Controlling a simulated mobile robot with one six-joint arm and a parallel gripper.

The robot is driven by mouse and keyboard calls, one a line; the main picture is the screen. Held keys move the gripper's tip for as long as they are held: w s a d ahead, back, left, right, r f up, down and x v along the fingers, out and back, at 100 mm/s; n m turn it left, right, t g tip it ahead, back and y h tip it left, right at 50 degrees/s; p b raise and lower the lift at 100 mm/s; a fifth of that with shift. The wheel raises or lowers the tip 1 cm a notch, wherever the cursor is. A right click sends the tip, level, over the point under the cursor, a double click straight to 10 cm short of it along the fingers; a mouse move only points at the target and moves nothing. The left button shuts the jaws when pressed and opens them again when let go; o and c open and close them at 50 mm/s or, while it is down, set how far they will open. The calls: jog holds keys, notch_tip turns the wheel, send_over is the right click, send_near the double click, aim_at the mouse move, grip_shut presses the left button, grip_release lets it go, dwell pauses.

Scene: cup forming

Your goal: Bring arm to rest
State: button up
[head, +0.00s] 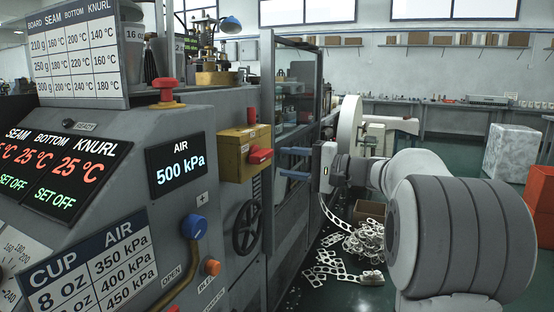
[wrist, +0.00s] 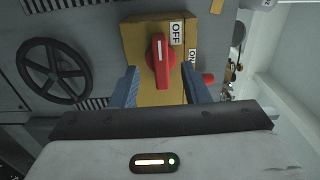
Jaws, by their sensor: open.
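My gripper (head: 283,162) is open and empty, its two blue fingers one above the other in the head view. They point left at a yellow switch box (head: 232,158) with a red rotary knob (head: 260,156) on the machine's side. In the head view the fingertips show right of the knob, apparently clear of it. In the wrist view the fingers (wrist: 160,90) lie on either side of the red knob (wrist: 160,62), not gripping it. The knob's white mark runs up and down there; labels OFF and ON show on the yellow box (wrist: 140,40).
A handwheel (head: 247,228) sits below the box. The grey machine's panel shows 500 kPa on its air display (head: 177,164) and 25 °C on its heater display (head: 62,165). Scrap strips (head: 345,250) lie on the floor. A speckled block (head: 510,155) and an orange bin (head: 541,200) stand right.

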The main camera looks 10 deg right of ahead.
jog(key=shift+s+d, duration=0.2)
jog(key=shift+d, duration=0.05)
jog(key=s+a+n+g+h+p, duration=0.1)
jog(key=s+a+g+h+p, duration=0.2)
jog(key=s+a+p, duration=0.3)
jog(key=s+a+n+g+h+p, duration=0.1)
jog(key=s+a+g+h+p, duration=0.25)
jog(key=s+p, duration=0.45)
jog(key=s+d+n+h+p, duration=0.2)
jog(key=s+h+p, duration=0.2)
jog(key=s+p, duration=0.2)
jog(key=s+d+n+g+h+p, duration=0.1)
jog(key=s+d+n+h+p, duration=0.2)
jog(key=s+p, duration=0.3)
jog(key=s+h, duration=0.1)
jog(key=s, duration=0.3)
jog(key=shift+s+p, duration=0.25)
jog(key=shift+p, duration=0.05)
jog(key=shift+r+g, duration=0.1)
jog(key=shift+g, duration=0.15)
